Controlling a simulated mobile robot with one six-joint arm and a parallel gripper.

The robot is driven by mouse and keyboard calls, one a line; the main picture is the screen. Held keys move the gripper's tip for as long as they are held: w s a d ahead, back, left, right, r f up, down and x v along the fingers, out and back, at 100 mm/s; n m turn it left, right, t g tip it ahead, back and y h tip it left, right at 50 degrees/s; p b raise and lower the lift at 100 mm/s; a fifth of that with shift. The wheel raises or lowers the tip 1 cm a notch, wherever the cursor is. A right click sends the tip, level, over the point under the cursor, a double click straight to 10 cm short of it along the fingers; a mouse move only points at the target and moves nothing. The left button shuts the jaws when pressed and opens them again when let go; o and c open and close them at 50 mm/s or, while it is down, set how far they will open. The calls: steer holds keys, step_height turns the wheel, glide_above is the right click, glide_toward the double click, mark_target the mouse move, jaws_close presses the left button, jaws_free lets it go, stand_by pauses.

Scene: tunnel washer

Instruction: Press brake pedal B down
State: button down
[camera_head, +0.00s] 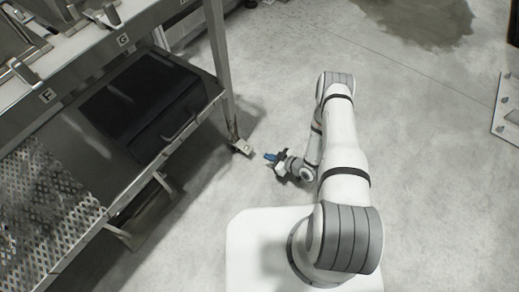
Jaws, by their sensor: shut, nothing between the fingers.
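A small light metal pedal-like part (243,147) sticks out at the foot of the metal table's near right leg, close to the floor. No letter B can be read on it, so I cannot tell for sure that it is brake pedal B. My gripper (270,157) has blue fingertips and is shut and empty. It is low over the floor, just right of the pedal-like part, pointing left towards it. A small gap shows between them in this view; the height difference is unclear.
The metal table (215,45) fills the left, with labels F and G on its upper edge. Its lower shelf holds a black flat box (140,100). A white panel (508,112) lies at the right edge. The grey floor between is clear, with a dark stain at the top.

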steer(key=shift+s+d, duration=0.6)
steer(key=shift+d, duration=0.2)
